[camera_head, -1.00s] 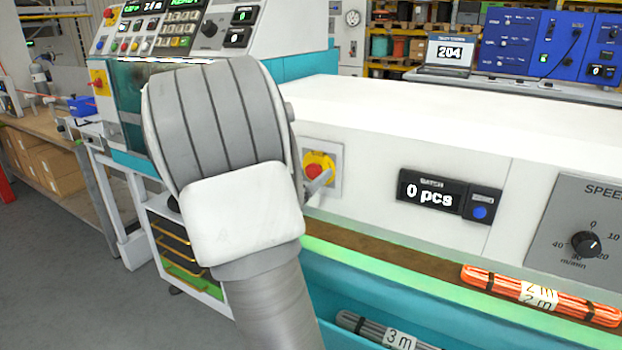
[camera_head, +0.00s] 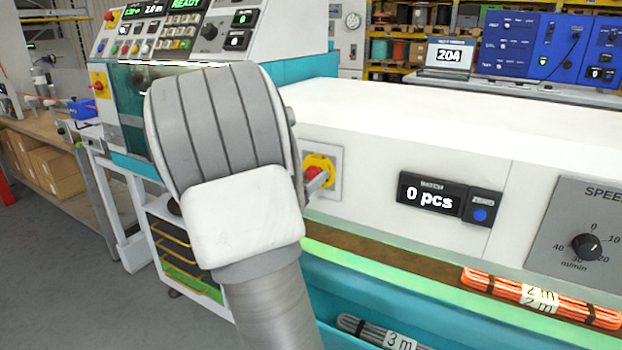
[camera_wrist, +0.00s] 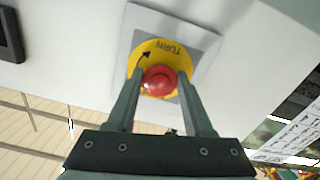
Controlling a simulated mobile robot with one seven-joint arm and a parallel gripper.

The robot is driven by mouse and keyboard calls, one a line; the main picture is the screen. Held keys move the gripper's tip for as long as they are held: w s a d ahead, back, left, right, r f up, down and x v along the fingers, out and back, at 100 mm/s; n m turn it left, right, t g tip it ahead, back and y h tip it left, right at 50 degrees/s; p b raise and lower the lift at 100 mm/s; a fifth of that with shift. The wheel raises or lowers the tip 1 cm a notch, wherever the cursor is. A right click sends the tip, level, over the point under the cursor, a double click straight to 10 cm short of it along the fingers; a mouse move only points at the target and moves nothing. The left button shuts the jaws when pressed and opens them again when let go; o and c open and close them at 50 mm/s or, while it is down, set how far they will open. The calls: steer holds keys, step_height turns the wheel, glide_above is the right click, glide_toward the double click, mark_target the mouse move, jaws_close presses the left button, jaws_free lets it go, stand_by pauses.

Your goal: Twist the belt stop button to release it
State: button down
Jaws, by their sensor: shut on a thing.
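The belt stop button (camera_wrist: 159,80) is a red mushroom cap on a yellow disc (camera_wrist: 150,50) marked "TURN" with an arrow. It sits on a grey square plate on the white machine front. In the head view the red button (camera_head: 314,173) shows just right of my wrist, partly covered by a fingertip. My gripper (camera_wrist: 160,76) has one finger on each side of the red cap and is shut on it. In the head view most of my gripper is hidden behind my wrist.
Right of the button are a counter display (camera_head: 430,197) reading "0 pcs" with a blue button, and a speed knob (camera_head: 585,246). Below runs a trough (camera_head: 400,256) holding an orange cable bundle (camera_head: 540,295). A control console (camera_head: 180,30) stands at the upper left.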

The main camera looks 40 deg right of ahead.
steer(key=shift+f+m, duration=0.1)
steer(key=shift+m, duration=0.2)
steer(key=m+b, duration=0.2)
steer(key=m, duration=0.1)
steer(key=shift+f+m+b, duration=0.1)
steer(key=shift+m+b, duration=0.2)
steer(key=shift+b, duration=0.1)
steer(key=shift+w+m+b, duration=0.1)
steer(key=shift+m+b, duration=1.1)
steer(key=shift+m, duration=0.6)
steer(key=shift+c, duration=1.4)
jaws_free()
steer(key=shift+r, duration=0.2)
steer(key=p+v, duration=0.3)
steer(key=v, duration=1.4)
steer(key=shift+a, duration=0.3)
steer(key=shift+r, duration=0.1)
